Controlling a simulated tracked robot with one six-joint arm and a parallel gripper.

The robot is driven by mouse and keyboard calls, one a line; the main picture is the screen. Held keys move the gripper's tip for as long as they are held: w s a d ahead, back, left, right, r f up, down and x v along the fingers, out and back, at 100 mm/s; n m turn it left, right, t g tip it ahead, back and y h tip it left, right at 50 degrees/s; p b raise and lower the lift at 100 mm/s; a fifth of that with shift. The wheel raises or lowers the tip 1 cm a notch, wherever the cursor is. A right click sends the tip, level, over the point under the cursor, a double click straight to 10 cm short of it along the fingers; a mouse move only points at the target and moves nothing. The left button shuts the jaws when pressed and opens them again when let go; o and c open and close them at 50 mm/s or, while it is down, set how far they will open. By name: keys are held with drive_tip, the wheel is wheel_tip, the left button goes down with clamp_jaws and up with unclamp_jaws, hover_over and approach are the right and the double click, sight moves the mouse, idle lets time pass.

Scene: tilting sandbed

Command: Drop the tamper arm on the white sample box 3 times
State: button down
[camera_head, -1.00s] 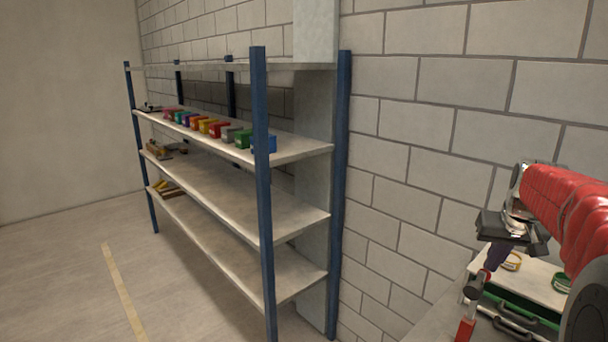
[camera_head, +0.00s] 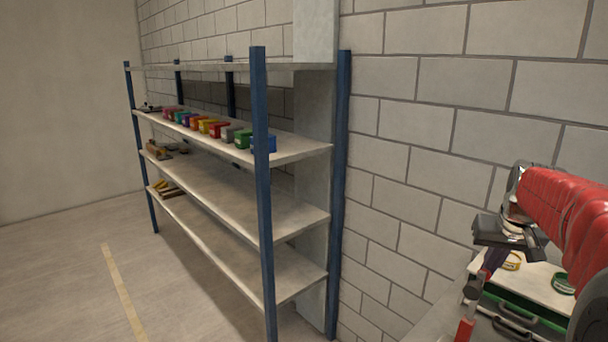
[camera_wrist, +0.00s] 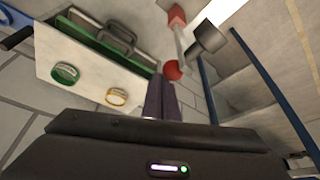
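The tamper arm appears in the wrist view as a grey rod (camera_wrist: 181,42) with a red block at one end, a dark grey cylinder (camera_wrist: 207,41) at its side and a red ball (camera_wrist: 172,70) at the near end. My gripper (camera_wrist: 160,79) has its two purple fingers close together, with no clear gap. Their tips lie next to the red ball; I cannot tell whether they touch it. In the head view my gripper (camera_head: 490,268) points down over the bench by the red upright (camera_head: 466,328). I cannot pick out the white sample box.
A pale board (camera_head: 540,284) bears a yellow ring (camera_head: 512,261) and a green ring (camera_head: 563,283). A green-edged case with dark handles (camera_head: 520,318) lies in front. A blue-post shelf (camera_head: 262,190) holds several coloured bins. A brick wall stands behind the bench.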

sight(485, 272)
drive_tip(key=shift+s+a, duration=1.4)
drive_tip(key=shift+a, duration=0.25)
drive_tip(key=shift+r, duration=0.1)
idle(0.4)
drive_tip(key=shift+r, duration=3.9)
